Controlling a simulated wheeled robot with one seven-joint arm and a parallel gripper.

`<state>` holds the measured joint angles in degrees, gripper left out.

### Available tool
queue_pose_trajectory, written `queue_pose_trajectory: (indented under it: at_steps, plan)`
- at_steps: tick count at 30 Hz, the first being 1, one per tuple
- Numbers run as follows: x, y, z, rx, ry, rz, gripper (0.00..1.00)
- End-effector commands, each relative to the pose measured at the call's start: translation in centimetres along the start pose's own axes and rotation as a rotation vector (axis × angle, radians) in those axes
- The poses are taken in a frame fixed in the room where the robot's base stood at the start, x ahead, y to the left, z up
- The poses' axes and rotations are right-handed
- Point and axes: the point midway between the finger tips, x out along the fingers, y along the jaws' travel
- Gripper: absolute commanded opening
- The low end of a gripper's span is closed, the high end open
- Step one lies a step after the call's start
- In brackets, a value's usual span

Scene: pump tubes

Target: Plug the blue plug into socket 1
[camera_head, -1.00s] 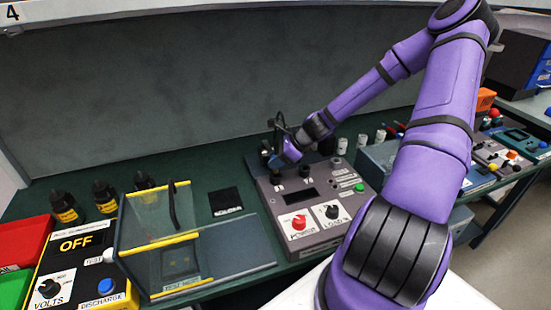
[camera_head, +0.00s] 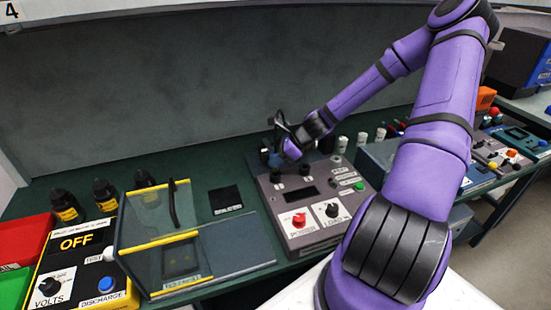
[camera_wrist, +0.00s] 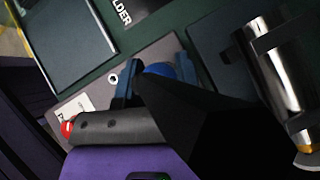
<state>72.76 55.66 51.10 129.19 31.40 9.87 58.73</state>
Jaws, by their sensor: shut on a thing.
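The blue plug (camera_wrist: 160,70) shows as a rounded blue top between the two fingers of my gripper (camera_wrist: 158,74) in the wrist view. The gripper is shut on it. In the head view, my gripper (camera_head: 276,156) is over the back left part of the grey pump box (camera_head: 270,208); my wrist hides much of it, and the plug cannot be made out. Two dark round fittings (camera_head: 304,169) stand on the box near its back edge. I cannot tell which is socket 1, or whether the plug touches a socket.
The box carries a red knob (camera_head: 299,220), a black knob (camera_head: 332,210) and a green button (camera_head: 358,185). Left of it is a clear-walled test box with yellow edges (camera_head: 160,240). Shiny cylinders (camera_wrist: 275,70) lie at the right of the wrist view.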

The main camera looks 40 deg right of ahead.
Motion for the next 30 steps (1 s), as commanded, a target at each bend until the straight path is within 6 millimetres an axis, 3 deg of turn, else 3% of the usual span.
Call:
queue_pose_trajectory:
  at_steps: [30]
  plan:
    - [0.55, -0.01, -0.54, 0.000, -0.001, 0.000, 0.09]
